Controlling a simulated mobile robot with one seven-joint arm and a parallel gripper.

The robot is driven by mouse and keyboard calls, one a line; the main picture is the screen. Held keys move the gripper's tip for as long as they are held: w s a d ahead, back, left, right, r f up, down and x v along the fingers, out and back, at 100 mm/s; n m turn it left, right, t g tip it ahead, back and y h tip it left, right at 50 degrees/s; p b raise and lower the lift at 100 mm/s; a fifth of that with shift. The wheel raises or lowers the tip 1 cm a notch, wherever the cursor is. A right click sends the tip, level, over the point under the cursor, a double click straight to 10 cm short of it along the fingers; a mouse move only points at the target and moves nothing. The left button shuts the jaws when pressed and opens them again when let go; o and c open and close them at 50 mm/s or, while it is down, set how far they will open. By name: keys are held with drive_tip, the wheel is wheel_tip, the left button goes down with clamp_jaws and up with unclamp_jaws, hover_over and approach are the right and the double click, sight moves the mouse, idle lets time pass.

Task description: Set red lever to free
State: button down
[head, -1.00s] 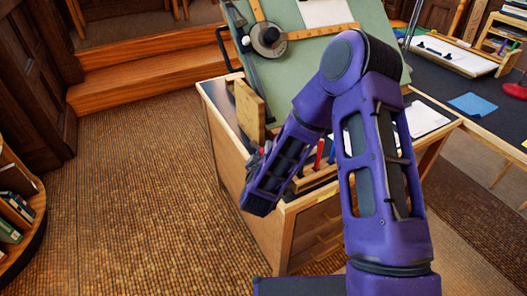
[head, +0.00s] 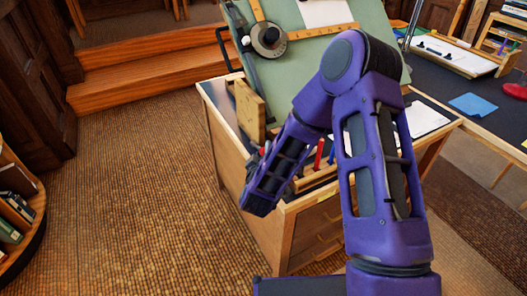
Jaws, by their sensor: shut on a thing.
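The green drafting board (head: 308,62) stands tilted on a wooden cabinet desk (head: 308,232). A small red bit, seemingly the red lever (head: 263,150), shows at the left edge of the desk, just below the upright wooden panel (head: 249,112). My gripper (head: 261,157) is at this red bit, shut on it as far as I can see. My purple forearm covers most of the gripper, so the fingertips and the lever's exact setting are hidden.
A wooden holder (head: 316,178) with a red and a blue pen stands right of my wrist. A dark side table (head: 440,70) with a blue sheet (head: 473,104) is at the right. The carpet (head: 140,200) left of the desk is clear up to the wooden steps (head: 150,80).

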drive_tip(key=shift+w+d+r, duration=0.2)
drive_tip(key=shift+d+r, duration=0.05)
drive_tip(key=shift+r, duration=0.1)
drive_tip(key=r+p, duration=0.1)
drive_tip(key=p, duration=0.1)
drive_tip(key=r+g+p, duration=0.1)
drive_tip(key=shift+w+a+p, duration=0.2)
drive_tip(key=shift+w+p, duration=0.1)
drive_tip(key=shift+p, duration=0.1)
drive_tip(key=p, duration=0.2)
drive_tip(key=r+n+g+p, duration=0.1)
drive_tip(key=shift+w+a+g+h+p, duration=0.15)
drive_tip(key=shift+w+g+h+p, duration=0.15)
drive_tip(key=shift+w+p, duration=0.1)
drive_tip(key=shift+w+a+g+p, duration=0.1)
drive_tip(key=shift+w+g+p, duration=0.35)
drive_tip(key=shift+p, duration=0.6)
drive_tip(key=shift+s, duration=0.1)
drive_tip(key=c, duration=0.5)
unclamp_jaws()
drive_tip(key=shift+f, duration=0.15)
drive_tip(key=shift+s+n, duration=0.1)
drive_tip(key=shift+n, duration=0.2)
drive_tip(key=shift+s+a, duration=0.1)
drive_tip(key=shift+a, duration=0.05)
